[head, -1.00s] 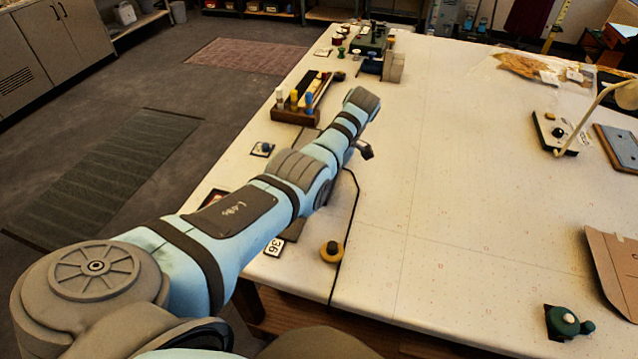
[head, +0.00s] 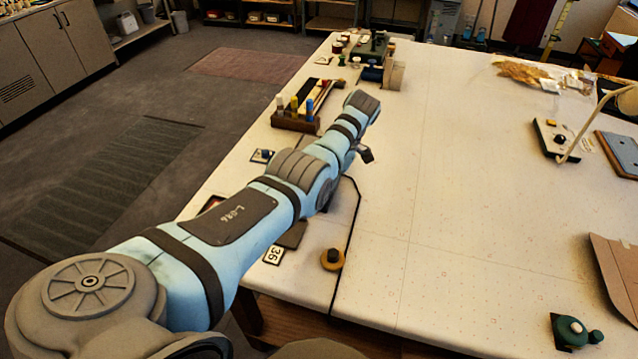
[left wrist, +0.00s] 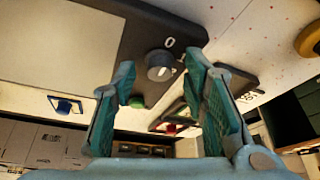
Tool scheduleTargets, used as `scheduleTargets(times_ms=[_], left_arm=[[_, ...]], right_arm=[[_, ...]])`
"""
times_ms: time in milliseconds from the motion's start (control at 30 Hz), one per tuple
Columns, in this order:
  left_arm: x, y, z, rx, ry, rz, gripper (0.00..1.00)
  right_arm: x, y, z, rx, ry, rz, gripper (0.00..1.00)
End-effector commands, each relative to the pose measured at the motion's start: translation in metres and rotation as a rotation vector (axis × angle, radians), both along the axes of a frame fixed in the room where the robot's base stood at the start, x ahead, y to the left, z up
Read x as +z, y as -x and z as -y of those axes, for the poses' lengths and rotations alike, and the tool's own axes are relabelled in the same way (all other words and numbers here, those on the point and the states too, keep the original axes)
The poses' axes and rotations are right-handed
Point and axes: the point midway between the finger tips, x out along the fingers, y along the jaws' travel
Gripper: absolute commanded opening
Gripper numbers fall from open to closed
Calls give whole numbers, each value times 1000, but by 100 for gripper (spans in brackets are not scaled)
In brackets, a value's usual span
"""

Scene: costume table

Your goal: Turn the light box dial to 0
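The light box (left wrist: 125,40) shows in the left wrist view as a dark frame around a pale panel. Its round grey dial (left wrist: 159,66) has a light mark on its face, and a white 0 is printed beside it. I cannot tell surely where the dial points. A green button (left wrist: 137,101) sits near the dial. My left gripper (left wrist: 160,75) is open, its two teal-padded fingers apart on either side of the dial in the picture; contact is not visible. In the head view my left arm hides most of the box and the fingers. My right gripper is not in view.
A tag marked 36 (head: 273,256) and a yellow round item with a dark knob (head: 332,259) lie near the front edge. The table's middle is clear.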

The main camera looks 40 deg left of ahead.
Motion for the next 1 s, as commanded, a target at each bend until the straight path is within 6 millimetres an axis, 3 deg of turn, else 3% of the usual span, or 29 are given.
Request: scheduleTargets(times_ms=[233,433,600,1000], left_arm=[[9,-3,2,-1,-1,2,40],[51,-15,15,0,1,2,40],[66,-19,20,0,1,1,40],[69,-19,21,0,1,1,40]], right_arm=[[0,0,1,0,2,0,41],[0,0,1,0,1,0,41],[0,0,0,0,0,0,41],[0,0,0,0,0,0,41]])
